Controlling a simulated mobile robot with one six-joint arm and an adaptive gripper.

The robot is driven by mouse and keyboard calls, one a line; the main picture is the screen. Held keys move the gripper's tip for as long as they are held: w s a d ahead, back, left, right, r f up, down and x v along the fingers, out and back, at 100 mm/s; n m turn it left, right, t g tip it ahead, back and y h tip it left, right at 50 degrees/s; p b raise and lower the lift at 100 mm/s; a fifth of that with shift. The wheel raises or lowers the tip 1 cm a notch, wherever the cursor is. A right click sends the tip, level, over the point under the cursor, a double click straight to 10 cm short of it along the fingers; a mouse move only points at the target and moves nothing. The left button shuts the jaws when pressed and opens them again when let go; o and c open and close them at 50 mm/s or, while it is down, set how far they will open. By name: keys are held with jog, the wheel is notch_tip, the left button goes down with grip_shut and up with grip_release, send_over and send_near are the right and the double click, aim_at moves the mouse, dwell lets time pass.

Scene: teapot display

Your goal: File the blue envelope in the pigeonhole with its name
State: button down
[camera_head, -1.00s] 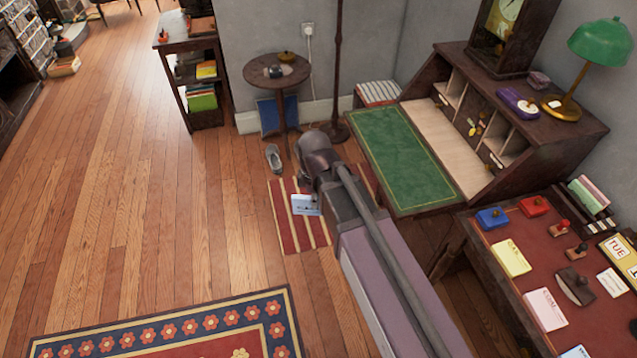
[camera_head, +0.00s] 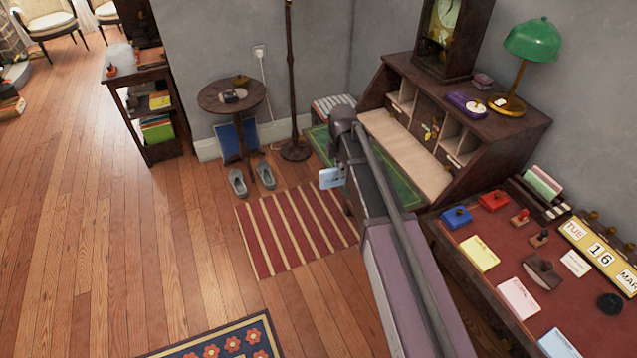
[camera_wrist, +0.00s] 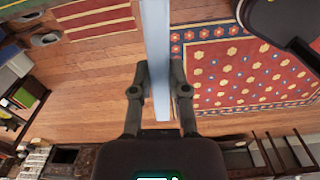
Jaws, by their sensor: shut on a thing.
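My gripper (camera_wrist: 160,92) is shut on a light blue envelope (camera_wrist: 156,45), which stands edge-on between its fingers in the wrist view. In the head view the envelope (camera_head: 332,178) shows beside my arm's end, in the air left of the writing desk, with small dark marks on its face. My arm hides most of the gripper there. The pigeonholes (camera_head: 449,128) are at the back of the dark wooden desk (camera_head: 428,75), behind its pale writing surface (camera_head: 405,150). Their names are too small to read.
A side table (camera_head: 495,265) at right holds yellow (camera_head: 479,253), pink (camera_head: 519,299) and light blue (camera_head: 558,344) papers, stamps and a calendar. A clock (camera_head: 447,35) and green lamp (camera_head: 531,42) stand on the desk. A round table (camera_head: 232,97) is at left. Open floor lies left.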

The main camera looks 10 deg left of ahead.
jog(key=w+d+n, duration=0.1)
jog(key=w+d, duration=0.6)
jog(key=d, duration=0.2)
jog(key=shift+w, duration=0.25)
jog(key=shift+f, duration=0.25)
notch_tip(320, 180, down, 9)
jog(key=b, duration=0.9)
jog(key=shift+r, duration=0.1)
jog(key=c, duration=0.5)
grip_release()
jog(key=shift+c, duration=0.2)
